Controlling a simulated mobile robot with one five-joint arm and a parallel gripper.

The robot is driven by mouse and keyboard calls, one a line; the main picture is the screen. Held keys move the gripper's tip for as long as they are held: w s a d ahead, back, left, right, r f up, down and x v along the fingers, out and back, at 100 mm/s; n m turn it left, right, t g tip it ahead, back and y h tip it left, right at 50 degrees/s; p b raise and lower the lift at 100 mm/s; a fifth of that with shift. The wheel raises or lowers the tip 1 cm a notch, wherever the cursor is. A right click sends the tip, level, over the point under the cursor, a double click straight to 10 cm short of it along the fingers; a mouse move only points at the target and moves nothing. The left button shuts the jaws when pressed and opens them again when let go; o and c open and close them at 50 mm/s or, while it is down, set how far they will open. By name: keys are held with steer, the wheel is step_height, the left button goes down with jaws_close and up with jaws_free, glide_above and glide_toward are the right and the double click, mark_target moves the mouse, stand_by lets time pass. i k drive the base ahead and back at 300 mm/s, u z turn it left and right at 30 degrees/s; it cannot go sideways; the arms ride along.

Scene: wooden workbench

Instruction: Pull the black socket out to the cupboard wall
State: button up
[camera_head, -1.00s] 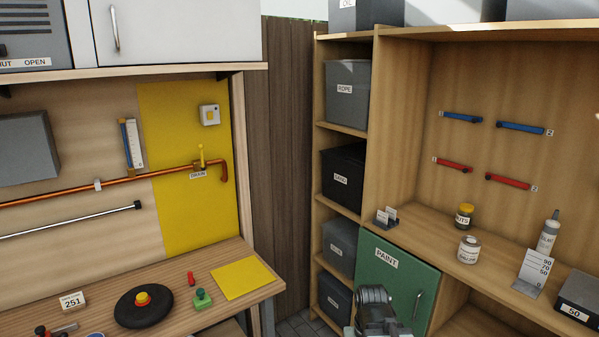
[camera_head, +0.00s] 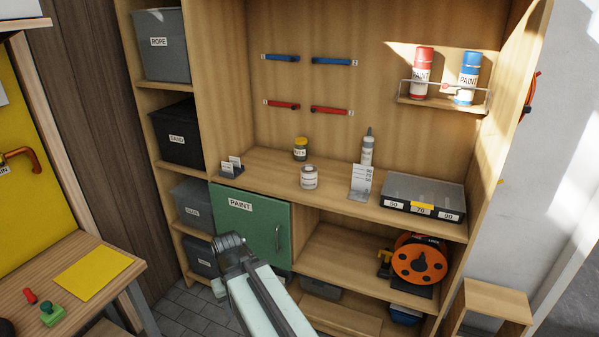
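An orange cable reel (camera_head: 419,262) stands on the lower shelf of the wooden cupboard (camera_head: 278,155), on the right. A small black and yellow part (camera_head: 384,263) sits at the reel's left side; I cannot tell whether it is the black socket. No other black socket can be made out. My gripper (camera_head: 228,246) is at the lower middle, in front of the green PAINT door (camera_head: 247,222), well left of the reel. Its fingers are small and seen from behind, so I cannot tell whether they are open. I see nothing held in it.
A grey case (camera_head: 423,196) with number labels, a bottle (camera_head: 367,149) and jars (camera_head: 309,177) stand on the worktop. Paint cans (camera_head: 468,80) stand on a rack. A small wooden stool (camera_head: 490,308) is at the lower right. A workbench (camera_head: 85,262) is at the left.

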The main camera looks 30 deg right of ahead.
mark_target(382, 273)
steer(key=z, duration=1.55)
